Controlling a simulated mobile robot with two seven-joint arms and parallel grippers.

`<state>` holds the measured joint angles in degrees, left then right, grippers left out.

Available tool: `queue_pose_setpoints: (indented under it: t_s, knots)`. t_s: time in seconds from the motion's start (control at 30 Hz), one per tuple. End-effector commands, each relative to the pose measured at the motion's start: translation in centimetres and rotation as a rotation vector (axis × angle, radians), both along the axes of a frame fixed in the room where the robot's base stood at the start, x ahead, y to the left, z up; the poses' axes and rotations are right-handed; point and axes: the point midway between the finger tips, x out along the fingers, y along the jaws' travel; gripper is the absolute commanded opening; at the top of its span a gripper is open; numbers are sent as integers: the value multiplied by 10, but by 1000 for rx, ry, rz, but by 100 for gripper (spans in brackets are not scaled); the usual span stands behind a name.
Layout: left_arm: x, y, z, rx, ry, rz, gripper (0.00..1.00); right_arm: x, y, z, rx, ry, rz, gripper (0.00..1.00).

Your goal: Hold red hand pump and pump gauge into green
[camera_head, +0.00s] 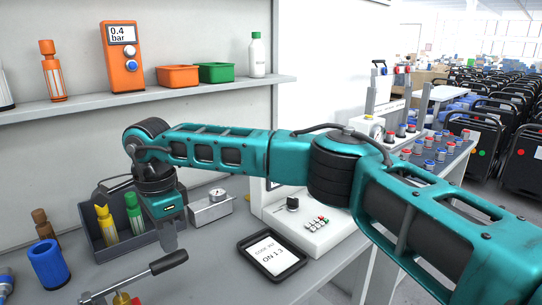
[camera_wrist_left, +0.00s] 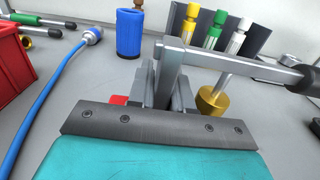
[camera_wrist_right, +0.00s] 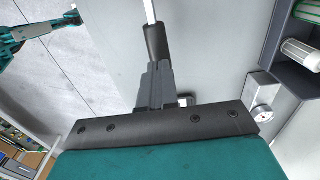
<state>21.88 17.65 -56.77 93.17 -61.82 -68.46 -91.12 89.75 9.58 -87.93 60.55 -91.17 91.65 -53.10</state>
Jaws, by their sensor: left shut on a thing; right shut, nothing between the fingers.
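The pump's metal lever with a black handle (camera_head: 168,262) reaches up to the right at the bottom left of the head view. Its metal arm (camera_wrist_left: 240,63) and a grey upright show in the left wrist view, above a brass part (camera_wrist_left: 212,102). A bit of red (camera_wrist_left: 118,100), likely the pump body, shows beside my left gripper (camera_wrist_left: 160,88), which is shut on the pump; its fingers hide most of it. My right gripper (camera_head: 171,243) is shut and empty, pointing down just at the handle's end. The handle (camera_wrist_right: 157,42) lies ahead of its fingers (camera_wrist_right: 155,80); contact is unclear.
A metal block with a round dial gauge (camera_head: 217,195) stands behind; its needle is too small to read. A grey rack (camera_head: 120,235) holds markers. A tablet (camera_head: 272,256) lies right. A blue cup (camera_head: 46,265) stands left. An orange meter (camera_head: 122,55) reads 0.4 bar.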

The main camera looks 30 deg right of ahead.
Motion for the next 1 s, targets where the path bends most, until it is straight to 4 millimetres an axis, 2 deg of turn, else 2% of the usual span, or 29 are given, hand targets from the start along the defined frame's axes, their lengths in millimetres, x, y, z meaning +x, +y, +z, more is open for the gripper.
queue_pose_setpoints:
  t_s: [0.47,0.57,0.73,0.87,1.0]
  knots:
    - [0,0,-1,0,2,0,0,0,2,-1,19,2,8,0]
    - [0,0,-1,0,2,0,0,2,7,-3,82,5,36,0]
    - [0,0,-1,0,2,0,0,11,14,-5,296,-8,99,0]
    - [0,0,-1,0,2,0,0,23,-8,-12,497,11,-17,0]
    - [0,0,-1,0,2,1,0,38,-49,-20,692,20,-192,0]
